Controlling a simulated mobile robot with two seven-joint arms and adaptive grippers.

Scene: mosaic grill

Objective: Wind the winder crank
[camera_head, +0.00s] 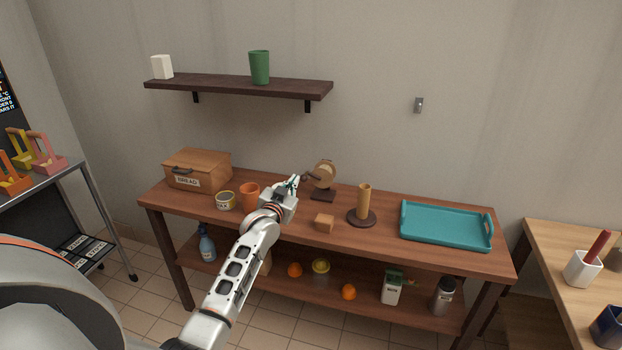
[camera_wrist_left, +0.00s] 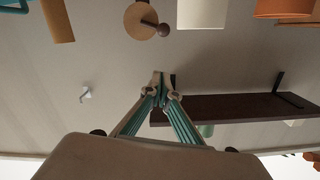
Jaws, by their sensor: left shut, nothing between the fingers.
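The winder (camera_head: 324,174) stands on the table, a round tan wooden drum over a small dark base. Its crank, a short arm with a dark knob (camera_head: 304,178), sticks out at the left of the drum. In the left wrist view the drum (camera_wrist_left: 138,20) and the brown knob (camera_wrist_left: 163,30) show near the top edge. My left gripper (camera_head: 293,182) is just left of the knob. Its fingertips (camera_wrist_left: 160,76) are together with nothing between them, apart from the knob in the wrist view. My right gripper is not in view.
An orange cup (camera_head: 250,196), a labelled can (camera_head: 225,201) and a bread box (camera_head: 198,171) stand left of my gripper. A wall shelf (camera_head: 238,87) hangs above.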

